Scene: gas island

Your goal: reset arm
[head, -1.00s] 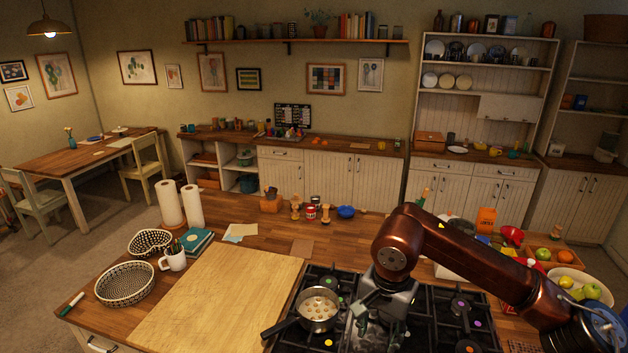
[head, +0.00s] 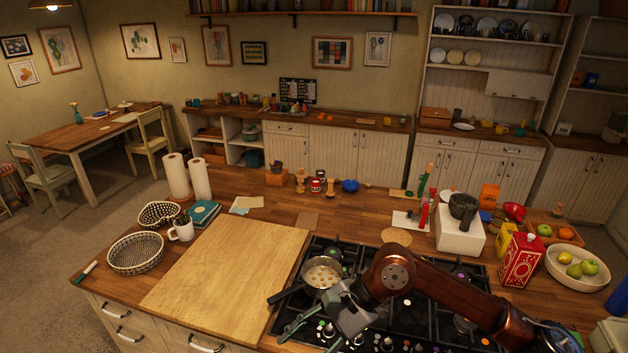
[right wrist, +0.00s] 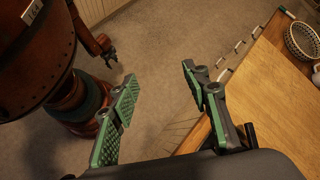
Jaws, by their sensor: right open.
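My right arm comes in from the right over the front of the stove in the head view. My right gripper (head: 305,332) is open and points left and down past the stove's front edge. In the right wrist view my right gripper (right wrist: 160,88) has its green-padded fingers wide apart with only floor between them. My left arm is out of the head view. A small dark gripper, seemingly my left one (right wrist: 109,56), hangs beside my body in the right wrist view. It is too small to read its state.
A pot (head: 330,266) of food sits on the black stove (head: 408,312), close behind my right gripper. A wooden board (head: 222,282) lies left of the stove. A red carton (head: 521,262) and a fruit bowl (head: 565,276) stand at right. The floor (right wrist: 150,60) before the counter is clear.

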